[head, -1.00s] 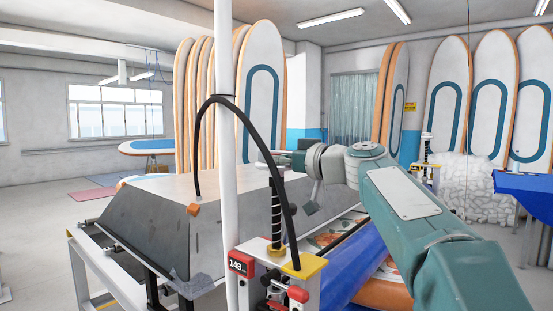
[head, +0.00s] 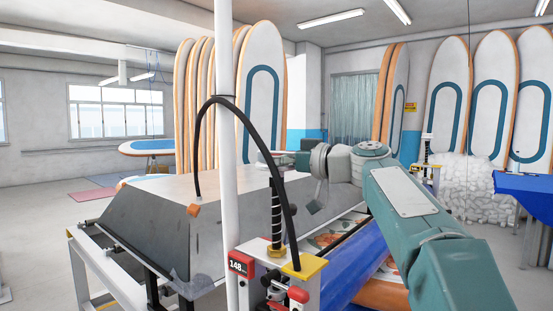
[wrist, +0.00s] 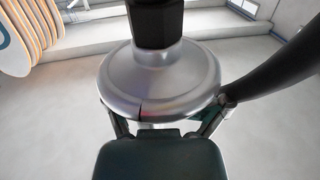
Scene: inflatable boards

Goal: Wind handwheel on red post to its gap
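The handwheel (wrist: 165,92) fills the middle of the wrist view: a smooth silver disc with a black hub above it and a thin dark line near its front edge. My gripper (wrist: 165,100) has one finger at each side of the rim. Both fingers appear to touch it, and their tips are partly hidden. In the head view my gripper (head: 284,163) is at the top of a dark threaded screw (head: 277,208), partly behind the black hose. The screw stands on a white block beside a red display box (head: 241,264) that reads 148.
A black hose (head: 262,125) arches close to my gripper. A white pole (head: 224,130) stands in front. A grey sloped bench (head: 150,205) lies left, and a blue roll (head: 350,275) lies right. Boards (head: 262,85) lean behind; open floor is at far left.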

